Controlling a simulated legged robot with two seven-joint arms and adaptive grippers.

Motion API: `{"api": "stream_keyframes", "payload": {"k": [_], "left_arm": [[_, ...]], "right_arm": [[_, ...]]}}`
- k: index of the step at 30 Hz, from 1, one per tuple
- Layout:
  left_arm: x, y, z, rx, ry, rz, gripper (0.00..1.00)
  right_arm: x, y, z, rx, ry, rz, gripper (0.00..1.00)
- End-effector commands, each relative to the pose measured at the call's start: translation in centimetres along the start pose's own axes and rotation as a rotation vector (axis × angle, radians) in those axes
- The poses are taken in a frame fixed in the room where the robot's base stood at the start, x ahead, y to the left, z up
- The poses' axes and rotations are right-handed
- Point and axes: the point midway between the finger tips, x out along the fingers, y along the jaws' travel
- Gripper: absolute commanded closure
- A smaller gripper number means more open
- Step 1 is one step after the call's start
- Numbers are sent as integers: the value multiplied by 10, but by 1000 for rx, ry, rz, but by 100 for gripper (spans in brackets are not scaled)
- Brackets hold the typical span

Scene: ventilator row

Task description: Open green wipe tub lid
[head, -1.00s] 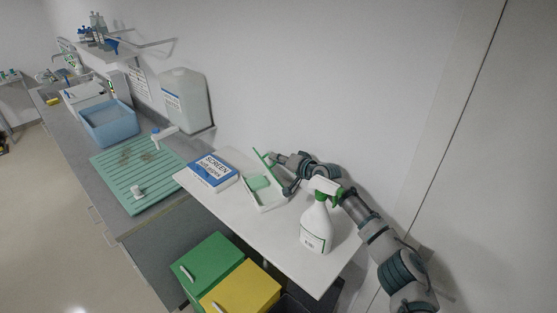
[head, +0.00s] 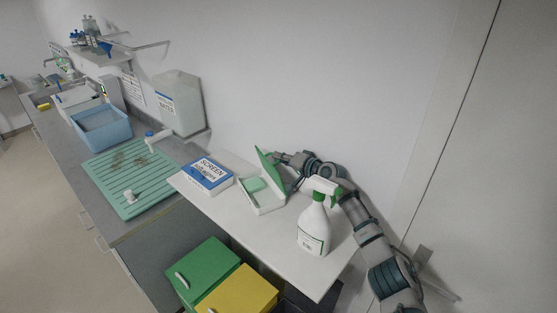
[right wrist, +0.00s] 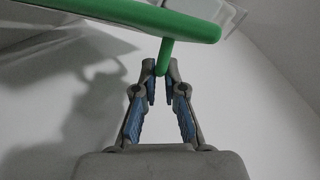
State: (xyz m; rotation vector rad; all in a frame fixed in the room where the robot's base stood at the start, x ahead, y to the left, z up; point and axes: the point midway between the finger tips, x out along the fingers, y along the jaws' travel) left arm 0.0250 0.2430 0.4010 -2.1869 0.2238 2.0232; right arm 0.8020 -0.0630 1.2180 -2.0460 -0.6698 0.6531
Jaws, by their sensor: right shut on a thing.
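The wipe tub (head: 264,205) is a white box on the white shelf, with a green block inside it. Its green lid (head: 270,170) stands raised along the side towards the wall, and the inside of the tub shows. My right gripper (head: 279,158) is behind the lid, by its upper edge. In the right wrist view, the right gripper (right wrist: 163,75) is shut on a thin green tab (right wrist: 164,58) that hangs from the lid (right wrist: 130,15). My left gripper is not in view.
A blue and white screen wipes box (head: 208,174) lies left of the tub. A white spray bottle (head: 313,228) stands close to my right arm. Green (head: 205,268) and yellow (head: 240,292) bins stand below the shelf. The wall is close behind.

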Motion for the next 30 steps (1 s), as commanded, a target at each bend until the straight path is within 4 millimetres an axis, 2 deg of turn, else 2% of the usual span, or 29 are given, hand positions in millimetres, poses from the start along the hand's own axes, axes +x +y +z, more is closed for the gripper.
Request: {"api": "stream_keyframes", "payload": {"k": [1, 3, 5, 17, 30], "left_arm": [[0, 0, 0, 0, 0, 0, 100], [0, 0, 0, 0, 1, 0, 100], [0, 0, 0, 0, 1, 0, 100], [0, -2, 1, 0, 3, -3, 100], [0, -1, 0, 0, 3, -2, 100]], "right_arm": [[2, 8, 5, 3, -10, 12, 100], [2, 8, 5, 3, -11, 13, 78], [2, 8, 5, 3, -10, 12, 65], [-5, 3, 2, -1, -5, 5, 65], [-63, 7, 3, 3, -7, 8, 65]]}}
